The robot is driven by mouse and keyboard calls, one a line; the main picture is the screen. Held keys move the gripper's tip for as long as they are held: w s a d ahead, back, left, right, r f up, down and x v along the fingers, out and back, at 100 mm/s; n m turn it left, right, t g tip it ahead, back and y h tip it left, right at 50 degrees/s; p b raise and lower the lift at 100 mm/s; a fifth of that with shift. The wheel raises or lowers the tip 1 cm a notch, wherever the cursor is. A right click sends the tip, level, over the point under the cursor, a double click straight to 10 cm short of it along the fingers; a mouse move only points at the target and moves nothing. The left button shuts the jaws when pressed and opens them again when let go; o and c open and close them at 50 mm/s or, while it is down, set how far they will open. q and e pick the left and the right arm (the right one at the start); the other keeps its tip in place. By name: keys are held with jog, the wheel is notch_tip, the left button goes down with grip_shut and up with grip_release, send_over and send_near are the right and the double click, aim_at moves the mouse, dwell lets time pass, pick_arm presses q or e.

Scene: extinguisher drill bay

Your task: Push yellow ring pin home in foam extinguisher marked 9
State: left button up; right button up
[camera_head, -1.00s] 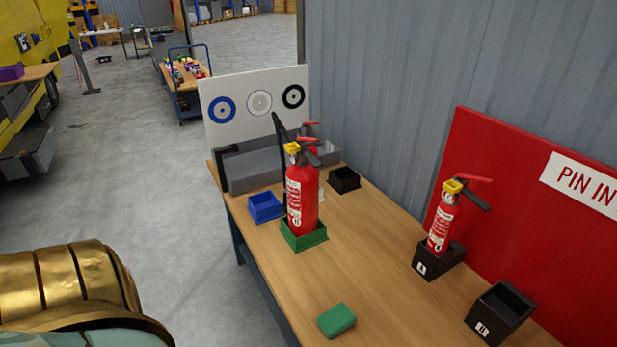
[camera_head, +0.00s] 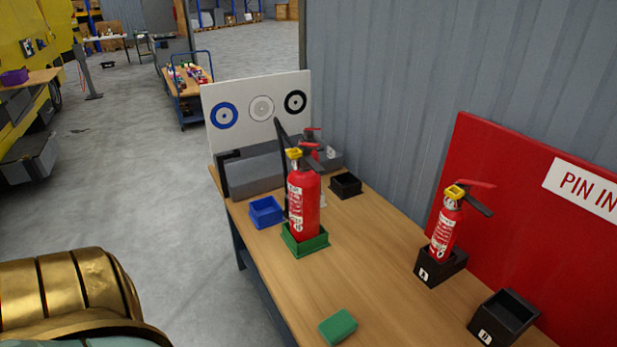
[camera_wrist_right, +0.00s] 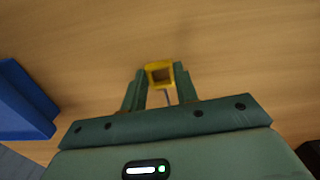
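In the right wrist view my right gripper (camera_wrist_right: 160,78) is shut on a yellow square ring pin (camera_wrist_right: 160,66), with wood behind it. A thin grey shaft shows below the ring, between the fingers. In the head view a red extinguisher (camera_head: 304,205) stands upright in a green tray (camera_head: 305,246), with a yellow ring at its neck. A second red extinguisher (camera_head: 445,235), also with a yellow ring (camera_head: 456,192), stands tilted in a black holder marked A (camera_head: 440,267). Their number marks are too small to read surely. My left gripper is out of view.
The wooden bench (camera_head: 380,260) carries a blue tray (camera_head: 265,212), a small black tray (camera_head: 345,185), a green block (camera_head: 338,327) and an empty black holder (camera_head: 503,318). A red board (camera_head: 520,240) stands behind at right. Bare wood lies between the extinguishers.

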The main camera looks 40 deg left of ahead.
jog(key=shift+r+p, duration=1.35)
jog(key=shift+r, duration=0.15)
